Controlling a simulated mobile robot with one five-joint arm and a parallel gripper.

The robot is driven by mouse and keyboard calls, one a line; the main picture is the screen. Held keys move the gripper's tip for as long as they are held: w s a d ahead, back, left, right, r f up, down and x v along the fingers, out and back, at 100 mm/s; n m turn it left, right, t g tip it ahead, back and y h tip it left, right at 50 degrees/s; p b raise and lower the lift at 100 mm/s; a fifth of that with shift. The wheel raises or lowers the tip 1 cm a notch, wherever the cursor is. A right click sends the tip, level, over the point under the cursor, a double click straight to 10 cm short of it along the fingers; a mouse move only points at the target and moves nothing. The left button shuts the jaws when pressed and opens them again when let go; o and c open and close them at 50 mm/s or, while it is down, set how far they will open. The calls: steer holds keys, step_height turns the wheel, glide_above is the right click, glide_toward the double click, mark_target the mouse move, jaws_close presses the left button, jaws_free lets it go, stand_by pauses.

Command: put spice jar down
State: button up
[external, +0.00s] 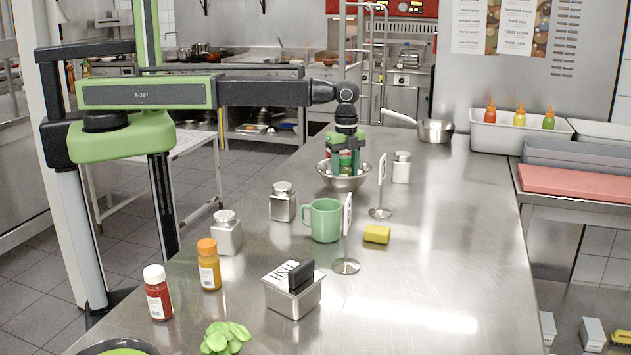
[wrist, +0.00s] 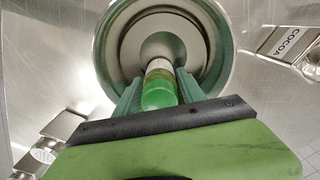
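The spice jar (wrist: 160,92) has a green cap and sits between the two green fingers of my gripper (wrist: 160,80) in the wrist view. The fingers lie close on both sides of it, so my gripper is shut on it. In the external view my gripper (external: 345,162) points straight down over the metal bowl (external: 344,184) near the middle of the counter. The bowl's round rim (wrist: 222,25) surrounds the jar in the wrist view. The jar's lower end is hard to see, and I cannot tell whether it touches the bowl.
A green mug (external: 323,221), a yellow sponge (external: 376,234) and metal canisters (external: 283,203) stand nearer on the steel counter. Sign stands (external: 380,211) and a white-labelled canister (external: 401,168) are right of the bowl. A saucepan (external: 435,131) is behind. The counter's right side is clear.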

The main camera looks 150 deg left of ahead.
steer(key=shift+r, duration=0.1)
step_height(320, 180, up, 13)
steer(key=p, duration=1.3)
